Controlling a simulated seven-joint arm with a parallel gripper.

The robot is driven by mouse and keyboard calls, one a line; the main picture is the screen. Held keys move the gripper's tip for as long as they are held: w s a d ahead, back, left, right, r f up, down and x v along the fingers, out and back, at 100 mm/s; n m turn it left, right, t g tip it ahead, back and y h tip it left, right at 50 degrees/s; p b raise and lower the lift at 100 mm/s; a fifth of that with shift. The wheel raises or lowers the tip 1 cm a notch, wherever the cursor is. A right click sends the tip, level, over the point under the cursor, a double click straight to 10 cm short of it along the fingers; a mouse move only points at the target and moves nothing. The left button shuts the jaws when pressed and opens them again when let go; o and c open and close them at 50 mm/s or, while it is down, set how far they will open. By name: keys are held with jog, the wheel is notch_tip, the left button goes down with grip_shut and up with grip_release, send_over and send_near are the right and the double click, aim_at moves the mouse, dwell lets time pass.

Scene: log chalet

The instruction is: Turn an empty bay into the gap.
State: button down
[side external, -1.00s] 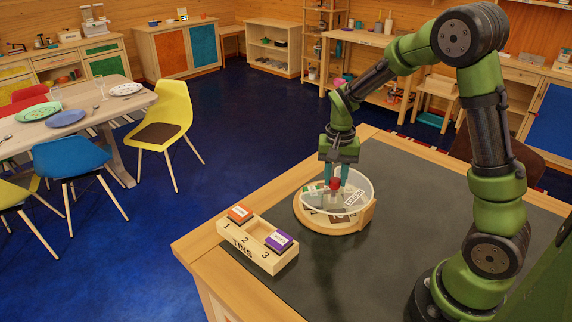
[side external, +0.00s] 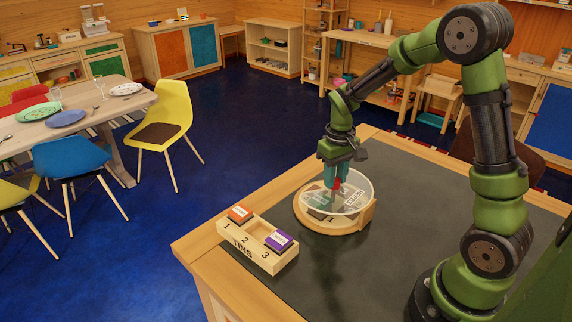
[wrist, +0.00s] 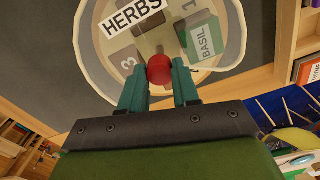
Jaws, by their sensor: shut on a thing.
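A round wooden carousel (side external: 366,215) with a clear, white-rimmed cover (side external: 371,190) stands on the dark tabletop. My gripper (wrist: 159,75) has its teal fingers closed on the red knob (wrist: 159,68) at the carousel's middle. In the wrist view, a HERBS label (wrist: 134,16) lies at the top and a green BASIL tin (wrist: 206,42) at the upper right. Bays numbered 1 and 3 show through the cover. My fingers hide part of the carousel, and I cannot tell exactly where the gap lies.
A wooden TINS rack (side external: 262,257) stands left of the carousel. It holds an orange tin (side external: 240,213) in slot 1 and a purple tin (side external: 279,240) in slot 3; slot 2 looks empty. The dark tabletop (side external: 335,275) in front is clear.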

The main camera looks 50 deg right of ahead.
dwell(0.5)
jog(key=c, duration=0.8)
grip_release()
jog(key=shift+r, duration=0.1)
notch_tip(320, 180, up, 17)
jog(key=shift+f, duration=0.15)
jog(key=s+a+t, duration=0.2)
jog(key=s+a, duration=0.2)
jog(key=s+a+t+y, duration=0.1)
jog(key=s+a+t, duration=0.1)
jog(key=s+a, duration=0.2)
jog(key=s+a+m+t+y, duration=0.1)
jog(key=s+a+t, duration=0.2)
jog(key=s+a, duration=0.1)
jog(key=shift+s+a, duration=0.35)
jog(key=shift+s, duration=0.15)
